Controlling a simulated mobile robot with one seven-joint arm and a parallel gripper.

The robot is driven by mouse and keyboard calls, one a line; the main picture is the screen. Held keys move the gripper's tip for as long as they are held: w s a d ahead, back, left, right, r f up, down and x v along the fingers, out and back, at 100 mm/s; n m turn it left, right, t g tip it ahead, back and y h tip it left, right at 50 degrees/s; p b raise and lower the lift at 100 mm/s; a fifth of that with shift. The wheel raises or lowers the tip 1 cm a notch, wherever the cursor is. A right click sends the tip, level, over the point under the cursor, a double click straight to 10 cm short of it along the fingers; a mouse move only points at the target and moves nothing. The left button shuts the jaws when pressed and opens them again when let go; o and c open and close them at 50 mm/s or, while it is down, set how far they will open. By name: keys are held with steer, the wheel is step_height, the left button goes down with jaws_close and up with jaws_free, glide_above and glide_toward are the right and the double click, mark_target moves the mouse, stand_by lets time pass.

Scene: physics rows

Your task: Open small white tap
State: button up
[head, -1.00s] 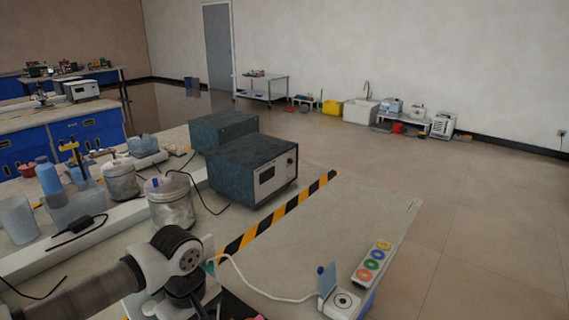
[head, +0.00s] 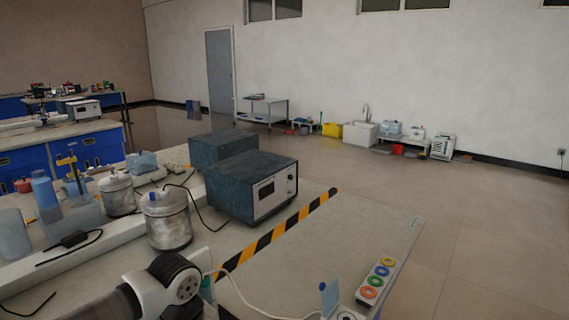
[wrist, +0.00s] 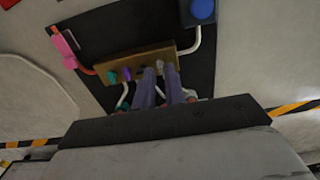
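In the wrist view a brown block (wrist: 132,64) carries a row of small taps, with a green one (wrist: 112,77) and a purple one (wrist: 127,74) to the left of my fingers. Pale tubes run from the block. My gripper (wrist: 159,71) reaches to the right part of the block, its two purple-grey fingers a little apart. A small pale part (wrist: 160,66) shows between the fingertips; it may be the white tap, but I cannot tell if the fingers touch it. In the head view the block and my fingers are out of sight.
In the wrist view a blue-topped device (wrist: 202,10) is at upper right and a pink piece (wrist: 66,45) at left. In the head view a grey instrument box (head: 253,186), metal pots (head: 166,218) and a strip with coloured rings (head: 377,280) stand on the bench.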

steer(key=shift+f, duration=0.2)
steer(key=shift+r, duration=0.35)
steer(key=shift+c, duration=0.3)
jaws_close()
steer(key=shift+f+b, duration=0.1)
steer(key=shift+b, duration=0.25)
steer(key=shift+f+n+b, duration=0.25)
steer(key=shift+n+b, duration=0.85)
steer(key=n+b, duration=0.2)
steer(key=shift+n, duration=0.4)
steer(key=shift+r+n, duration=0.35)
steer(key=shift+n, duration=0.65)
